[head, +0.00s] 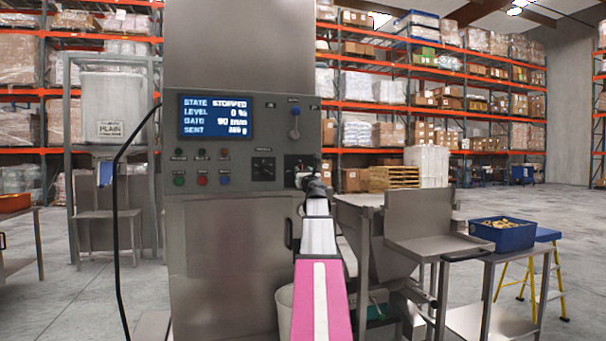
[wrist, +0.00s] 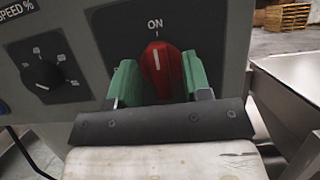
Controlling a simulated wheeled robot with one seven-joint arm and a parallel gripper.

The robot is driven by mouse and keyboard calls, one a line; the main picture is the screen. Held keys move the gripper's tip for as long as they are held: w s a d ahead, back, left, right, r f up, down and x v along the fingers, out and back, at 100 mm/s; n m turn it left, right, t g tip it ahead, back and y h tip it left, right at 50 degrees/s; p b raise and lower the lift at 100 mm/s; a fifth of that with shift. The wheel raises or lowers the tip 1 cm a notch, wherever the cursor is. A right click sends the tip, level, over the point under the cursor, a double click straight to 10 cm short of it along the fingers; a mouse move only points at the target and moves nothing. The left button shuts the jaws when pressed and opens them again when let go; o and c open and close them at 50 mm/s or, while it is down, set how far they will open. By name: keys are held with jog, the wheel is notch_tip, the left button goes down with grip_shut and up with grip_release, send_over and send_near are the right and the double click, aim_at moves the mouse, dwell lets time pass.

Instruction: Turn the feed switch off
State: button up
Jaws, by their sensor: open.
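A red rotary switch (wrist: 157,62) sits on a dark plate in the wrist view. Its white pointer line is upright, toward the printed word ON above it. Any other marking on the plate is hidden. My gripper (wrist: 161,78) is open, with one green finger on each side of the red knob. I cannot tell whether either finger touches it. In the head view my gripper (head: 305,180) is at the lower right of the grey control cabinet (head: 225,235) and covers most of that switch.
The cabinet's screen (head: 216,117) reads STATE STOPPED and LEVEL 0 %. A black speed dial (wrist: 42,74) is left of the switch. A blue-knobbed lever (head: 295,122) is above. A metal hopper (head: 375,245) and a blue bin (head: 503,235) on a table stand to the right.

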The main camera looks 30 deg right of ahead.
grip_shut()
jog(key=shift+n, duration=0.3)
jog(key=shift+n+g+y, duration=0.7)
jog(key=shift+n+y, duration=0.6)
jog(key=shift+n, duration=2.3)
jog(key=shift+n+g+y, duration=0.7)
jog(key=shift+n+y, duration=0.6)
jog(key=shift+n, duration=2.3)
jog(key=shift+n+g+y, duration=0.7)
jog(key=shift+n+y, duration=0.6)
jog(key=shift+n, duration=2.3)
grip_release()
